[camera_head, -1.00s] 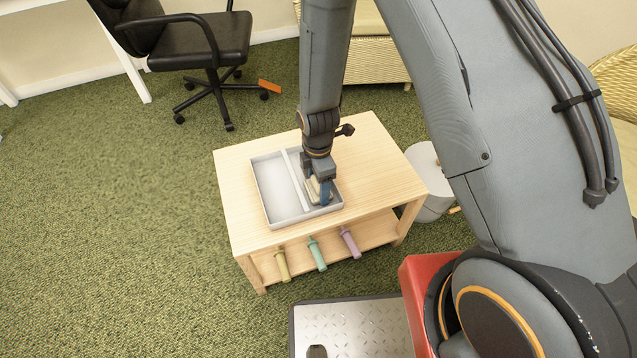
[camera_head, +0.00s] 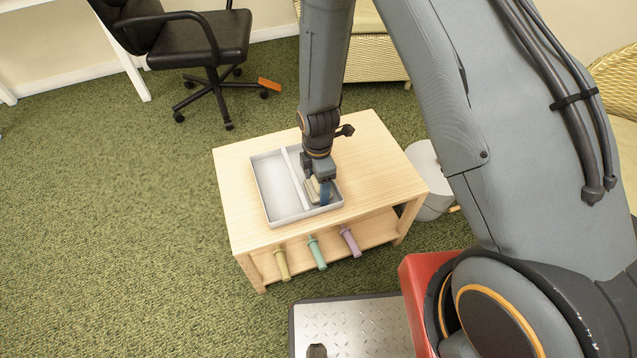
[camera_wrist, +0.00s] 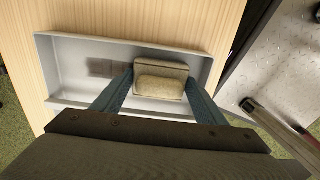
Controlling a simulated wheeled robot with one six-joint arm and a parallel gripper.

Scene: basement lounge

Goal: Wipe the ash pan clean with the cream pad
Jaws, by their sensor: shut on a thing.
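The ash pan (camera_head: 270,190) is a shallow light grey tray on the wooden table, split by a divider into two compartments. My gripper (camera_head: 321,190) is down in the right compartment, shut on the cream pad (camera_head: 312,188). In the wrist view the pad (camera_wrist: 160,88) sits between the blue fingers of my gripper (camera_wrist: 158,93), low in the pan (camera_wrist: 60,95). A faint grey smudge (camera_wrist: 102,68) shows on the pan floor beside the pad. The pad's underside is hidden, so I cannot tell whether it touches the floor. The left compartment looks empty.
The wooden table (camera_head: 375,165) has bare top around the pan. Yellow (camera_head: 282,264), green (camera_head: 317,254) and purple (camera_head: 350,241) handled things lie on its lower shelf. A grey-white rounded object (camera_head: 430,180) stands at right. A black office chair (camera_head: 205,45) is behind, left.

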